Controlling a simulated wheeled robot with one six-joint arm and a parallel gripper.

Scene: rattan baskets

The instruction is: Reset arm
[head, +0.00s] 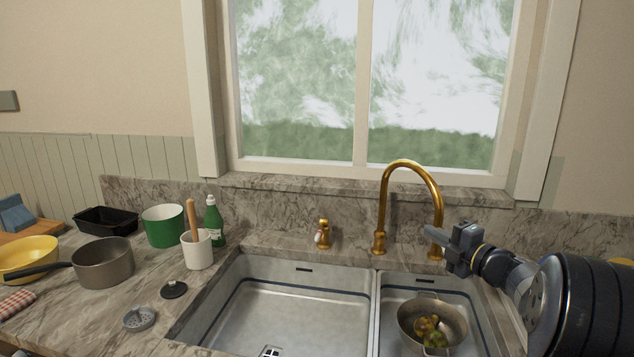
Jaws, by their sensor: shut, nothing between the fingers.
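My arm (511,278) reaches in from the right edge of the head view. My gripper (462,243) is at its end, raised near the gold faucet (437,193) and above the right sink basin. It is shut with nothing in it. Whether it touches the faucet cannot be told from this view.
A grey pan (405,318) holding yellow-green items sits in the right basin. The left basin (300,312) looks empty. A green bottle (213,226), white crock (197,250), green pot (163,228), saucepan (103,266) and yellow bowl (28,258) crowd the left counter.

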